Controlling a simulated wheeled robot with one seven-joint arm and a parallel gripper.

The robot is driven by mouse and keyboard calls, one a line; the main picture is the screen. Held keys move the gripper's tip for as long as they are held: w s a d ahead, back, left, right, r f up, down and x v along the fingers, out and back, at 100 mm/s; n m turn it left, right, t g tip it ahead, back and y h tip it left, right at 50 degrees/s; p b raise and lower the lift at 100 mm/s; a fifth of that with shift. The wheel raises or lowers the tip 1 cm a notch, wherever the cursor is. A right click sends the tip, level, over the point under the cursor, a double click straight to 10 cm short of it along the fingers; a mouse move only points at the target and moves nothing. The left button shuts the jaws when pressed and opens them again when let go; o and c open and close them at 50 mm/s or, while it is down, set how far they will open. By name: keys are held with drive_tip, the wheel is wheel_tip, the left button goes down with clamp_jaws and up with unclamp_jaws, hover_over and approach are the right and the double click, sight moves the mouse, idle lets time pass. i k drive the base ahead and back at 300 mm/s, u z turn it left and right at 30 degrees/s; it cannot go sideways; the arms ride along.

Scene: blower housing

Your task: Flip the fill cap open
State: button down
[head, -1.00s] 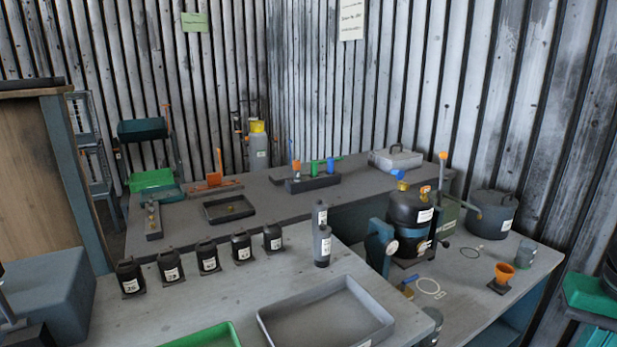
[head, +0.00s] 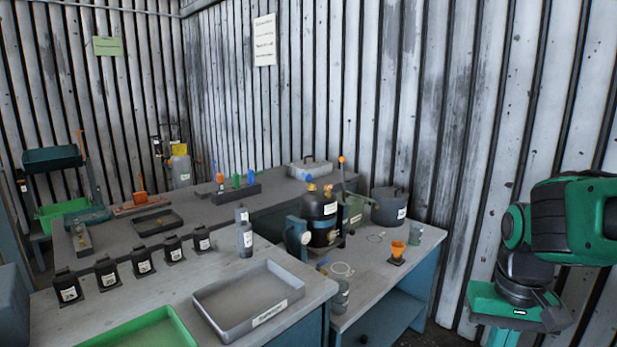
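A black rounded tank (head: 321,214) with white labels stands on the lower bench at centre right. Two small orange-yellow fittings sit on its top, a left one (head: 311,187) and a right one (head: 328,190). They are too small to tell which is the fill cap, or whether a cap is open or shut. Green and black links of my own arm show at the right edge, well apart from the tank. My gripper is not in view.
An orange funnel (head: 397,249), a grey lidded pot (head: 390,206) and a pale ring (head: 342,269) are near the tank. A grey tray (head: 293,305) and a green tray (head: 165,322) lie on the front bench. Floor shows right of the lower bench.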

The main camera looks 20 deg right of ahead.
sight(307, 177)
drive_tip(key=k, duration=0.65)
drive_tip(key=z, duration=0.5)
drive_tip(key=i, duration=2.1)
drive_tip(key=u, duration=0.75)
